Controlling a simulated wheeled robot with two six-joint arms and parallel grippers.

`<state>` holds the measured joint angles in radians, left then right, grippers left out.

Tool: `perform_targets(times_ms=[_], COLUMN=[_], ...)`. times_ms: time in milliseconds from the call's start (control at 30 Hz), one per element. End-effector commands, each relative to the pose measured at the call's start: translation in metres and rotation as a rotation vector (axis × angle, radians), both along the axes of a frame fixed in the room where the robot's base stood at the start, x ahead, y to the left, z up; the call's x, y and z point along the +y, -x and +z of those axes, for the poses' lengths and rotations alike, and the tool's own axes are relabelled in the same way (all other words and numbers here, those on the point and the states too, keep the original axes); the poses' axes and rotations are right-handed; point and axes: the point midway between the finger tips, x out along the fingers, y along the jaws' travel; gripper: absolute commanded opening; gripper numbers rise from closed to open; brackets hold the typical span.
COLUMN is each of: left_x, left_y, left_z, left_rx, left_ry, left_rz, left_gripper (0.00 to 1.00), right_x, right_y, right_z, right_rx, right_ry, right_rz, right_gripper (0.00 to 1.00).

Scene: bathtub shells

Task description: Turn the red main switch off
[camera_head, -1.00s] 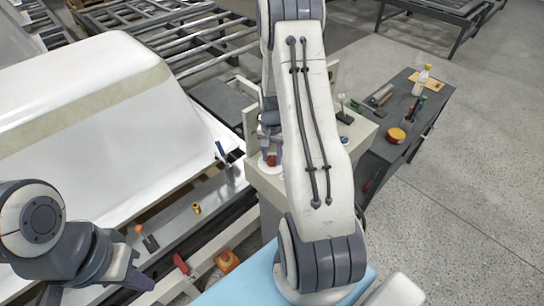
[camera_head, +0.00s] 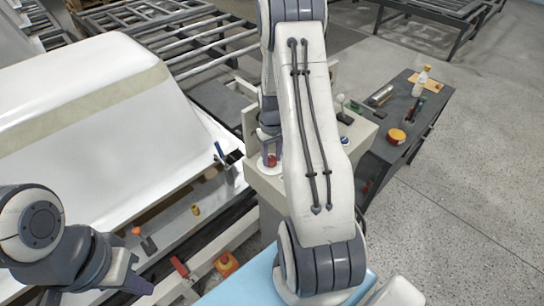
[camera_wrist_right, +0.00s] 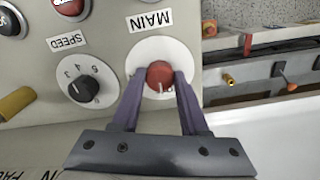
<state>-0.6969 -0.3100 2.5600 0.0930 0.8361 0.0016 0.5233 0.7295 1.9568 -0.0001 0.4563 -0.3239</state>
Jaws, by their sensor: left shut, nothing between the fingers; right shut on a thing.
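The red main switch (camera_wrist_right: 160,75) is a round knob on a white disc, beside an upside-down MAIN label (camera_wrist_right: 150,20) in the right wrist view. A pale mark on the knob's edge faces the bottom of that picture. My right gripper (camera_wrist_right: 162,82) is shut on the knob, one purple finger at each side. My left gripper (camera_head: 145,286) is shut and empty at the lower left, away from the box.
A black SPEED dial (camera_wrist_right: 83,88) and another red button (camera_wrist_right: 70,5) sit near the switch. A yellow knob (camera_wrist_right: 15,103) is at the panel's left. A white tub shell (camera_head: 80,120) fills the head view's left. A dark bench (camera_head: 400,125) with tools stands right.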

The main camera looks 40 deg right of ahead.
Motion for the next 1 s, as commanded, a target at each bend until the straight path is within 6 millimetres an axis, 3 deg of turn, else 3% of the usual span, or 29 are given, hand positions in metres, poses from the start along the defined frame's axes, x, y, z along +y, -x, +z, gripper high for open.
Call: perform_targets(times_ms=[700, 733, 767, 800, 1000], left_x=[0.0, 0.0, 0.0, 0.0, 0.0], left_y=[0.0, 0.0, 0.0, 0.0, 0.0001], left_z=[-0.0005, -0.0005, -0.0005, -0.0005, -0.0007], left_rx=[0.0, 0.0, 0.0, 0.0, 0.0], left_ry=[0.0, 0.0, 0.0, 0.0, 0.0], left_rz=[0.0, 0.0, 0.0, 0.0, 0.0], left_gripper=[0.0, 0.0, 0.0, 0.0, 0.0], right_x=[-0.0011, -0.0011, -0.0011, -0.001, -0.0006], right_y=[-0.0019, -0.0019, -0.0018, -0.0017, -0.0009], right_z=[0.0018, 0.0018, 0.0017, 0.0016, 0.0008], right_rx=[-0.006, -0.006, -0.006, -0.005, -0.003], right_ry=[0.003, 0.003, 0.003, 0.003, 0.001], right_rz=[0.071, 0.071, 0.07, 0.07, 0.069], right_gripper=[0.0, 0.55, 0.67, 0.74, 0.74])
